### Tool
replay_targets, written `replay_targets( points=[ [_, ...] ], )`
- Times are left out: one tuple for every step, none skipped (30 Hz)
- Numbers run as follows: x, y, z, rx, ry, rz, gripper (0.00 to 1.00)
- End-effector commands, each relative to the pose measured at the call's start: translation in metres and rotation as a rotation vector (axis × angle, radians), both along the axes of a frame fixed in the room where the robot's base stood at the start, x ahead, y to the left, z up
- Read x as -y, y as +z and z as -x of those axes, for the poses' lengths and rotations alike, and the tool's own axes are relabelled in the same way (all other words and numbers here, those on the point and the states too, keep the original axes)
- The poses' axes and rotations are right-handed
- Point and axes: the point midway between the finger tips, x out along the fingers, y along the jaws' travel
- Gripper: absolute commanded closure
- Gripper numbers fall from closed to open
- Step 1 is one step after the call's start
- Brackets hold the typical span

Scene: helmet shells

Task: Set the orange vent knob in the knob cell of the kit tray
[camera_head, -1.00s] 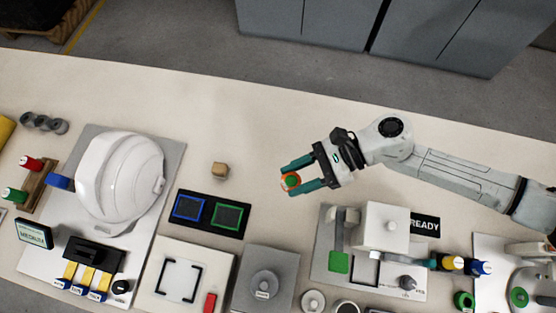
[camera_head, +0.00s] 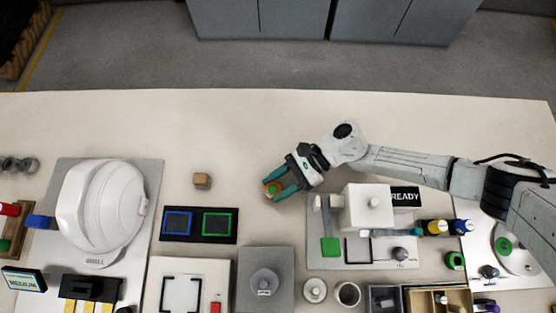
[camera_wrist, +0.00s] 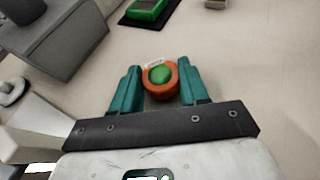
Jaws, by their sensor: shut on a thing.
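The orange vent knob (camera_head: 272,189) is a round orange piece with a green centre. It is between the teal fingers of my gripper (camera_head: 274,188), over the bare table right of the two framed pads. The wrist view shows the knob (camera_wrist: 160,78) between both fingertips of my gripper (camera_wrist: 160,85); its underside is hidden. A compartmented tray (camera_head: 405,300), likely the kit tray, is cut off by the bottom edge of the head view. I cannot tell which compartment is the knob cell.
A white helmet shell (camera_head: 100,210) stands at left. A small tan block (camera_head: 202,181) lies behind the framed pads (camera_head: 198,224). A white block fixture (camera_head: 367,208) with a READY sign stands right of my gripper. The table behind is clear.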

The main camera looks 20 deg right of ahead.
Motion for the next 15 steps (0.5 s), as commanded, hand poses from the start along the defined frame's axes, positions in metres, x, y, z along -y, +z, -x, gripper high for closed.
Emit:
replay_targets(
  points=[
    [0.0001,0.0,-0.0001,0.0,0.0,0.0,0.84],
    [0.0002,-0.0002,-0.0001,0.0,0.0,0.0,0.84],
    [0.0001,-0.0011,-0.0001,0.0,0.0,0.0,0.84],
    [0.0002,-0.002,-0.0001,0.0,0.0,0.0,0.84],
    [0.0002,-0.0028,-0.0001,0.0,0.0,0.0,0.84],
    [0.0002,-0.0036,-0.0002,0.0,0.0,0.001,0.84],
    [0.0002,-0.004,-0.0002,0.0,0.0,0.001,0.84],
    [0.0003,-0.0024,-0.0003,0.0,0.0,0.001,0.53],
    [0.0003,-0.0021,-0.0003,0.001,-0.001,0.001,0.49],
    [0.0003,-0.0021,-0.0003,0.001,-0.001,0.001,0.46],
    [0.0003,-0.0021,-0.0003,0.001,-0.001,0.001,0.44],
    [0.0003,-0.0021,-0.0003,0.001,-0.001,0.001,0.4],
    [0.0003,-0.0021,-0.0003,0.001,-0.001,0.001,0.37],
    [0.0003,-0.0021,-0.0003,0.001,-0.001,0.001,0.34],
    [0.0003,-0.0021,-0.0003,0.001,-0.001,0.001,0.31]
  ],
)
